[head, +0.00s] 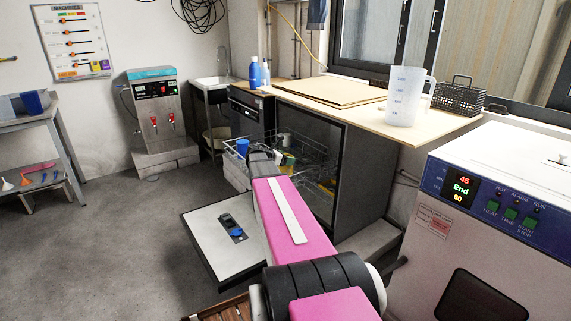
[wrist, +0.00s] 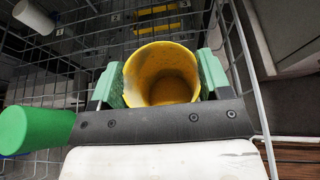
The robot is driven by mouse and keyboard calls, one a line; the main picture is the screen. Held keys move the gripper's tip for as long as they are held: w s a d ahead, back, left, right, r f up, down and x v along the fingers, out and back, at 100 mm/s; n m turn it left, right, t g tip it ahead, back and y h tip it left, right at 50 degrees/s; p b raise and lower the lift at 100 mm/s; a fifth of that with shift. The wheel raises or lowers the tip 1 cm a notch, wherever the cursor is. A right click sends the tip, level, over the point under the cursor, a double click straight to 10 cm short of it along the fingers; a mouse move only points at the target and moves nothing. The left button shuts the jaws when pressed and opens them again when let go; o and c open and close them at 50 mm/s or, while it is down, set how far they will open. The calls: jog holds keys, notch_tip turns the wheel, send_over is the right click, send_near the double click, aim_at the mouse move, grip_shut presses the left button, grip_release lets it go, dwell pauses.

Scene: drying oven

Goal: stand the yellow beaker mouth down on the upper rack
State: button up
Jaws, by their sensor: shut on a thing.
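The yellow beaker (wrist: 161,75) is between the green fingers of my gripper (wrist: 161,78) in the wrist view. My gripper is shut on its sides. I look into its open mouth, which faces the camera; its base is hidden. The wire rack (wrist: 238,50) runs behind and beside it; I cannot tell whether beaker and rack touch. In the head view, the rack (head: 312,158) sticks out of the open oven (head: 345,165), and my arm hides much of my gripper (head: 284,158) and the beaker.
A green vessel (wrist: 35,130) is close left of my gripper, and a white cup (wrist: 33,17) lies at the upper left. A blue cup (head: 242,147) shows at the rack's left. The lowered oven door (head: 205,230) juts out. A white jug (head: 407,97) stands on the worktop.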

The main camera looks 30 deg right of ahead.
jog(key=shift+f, duration=1.1)
jog(key=shift+f, duration=0.1)
jog(key=o, duration=1)
jog(key=v, duration=1)
jog(key=shift+s+a+f, duration=0.2)
jog(key=shift+a, duration=0.25)
